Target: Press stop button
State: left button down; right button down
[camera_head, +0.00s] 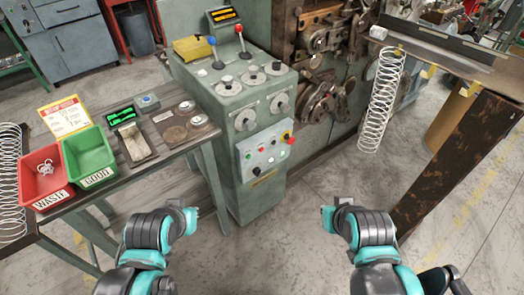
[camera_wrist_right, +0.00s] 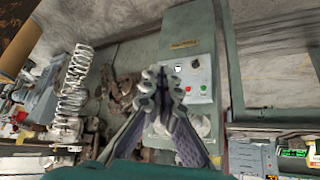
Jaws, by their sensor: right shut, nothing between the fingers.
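The light grey control panel (camera_head: 265,160) is on the lower front of the green-grey machine cabinet. A red mushroom button on a yellow base (camera_head: 287,136) sits at its upper right. Small red, green and white buttons sit beside it. In the right wrist view the panel (camera_wrist_right: 205,70) appears upside down, partly behind my right gripper (camera_wrist_right: 160,80). That gripper is shut and empty, its fingertips pointing toward the panel. I cannot tell its distance; contact is not visible. The mushroom button is not clear there. In the head view both arms show, but I make out no fingers.
Left of the cabinet, a table holds a red bin (camera_head: 45,180), a green bin (camera_head: 90,160) and a scale. Levers and knobs top the cabinet (camera_head: 240,85). A coil spring (camera_head: 383,100) hangs at the right by a rusty-legged bench (camera_head: 445,165). The floor before the cabinet is clear.

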aim_at(262, 149)
jog(key=w+a+f+m+y, duration=0.15)
jog(key=w+m, duration=0.25)
jog(key=w, duration=0.4)
jog(key=w+a+f+m, duration=0.1)
jog(key=w+a+m, duration=0.2)
jog(key=w+m, duration=0.35)
jog(key=w+a+f+m+y, duration=0.1)
jog(key=w+a+f+m, duration=0.1)
jog(key=w+f+m, duration=0.2)
jog(key=w+a+f+m+t+y, duration=0.1)
jog(key=w+f+m, duration=0.3)
jog(key=w+f, duration=0.4)
notch_tip(262, 149, down, 3)
jog(key=shift+w+a, duration=0.4)
jog(key=shift+a, duration=0.45)
jog(key=w+a, duration=0.5)
jog(key=w, duration=0.2)
jog(key=shift+w+a, duration=0.1)
jog(key=shift+w+a, duration=0.2)
jog(key=shift+w, duration=0.1)
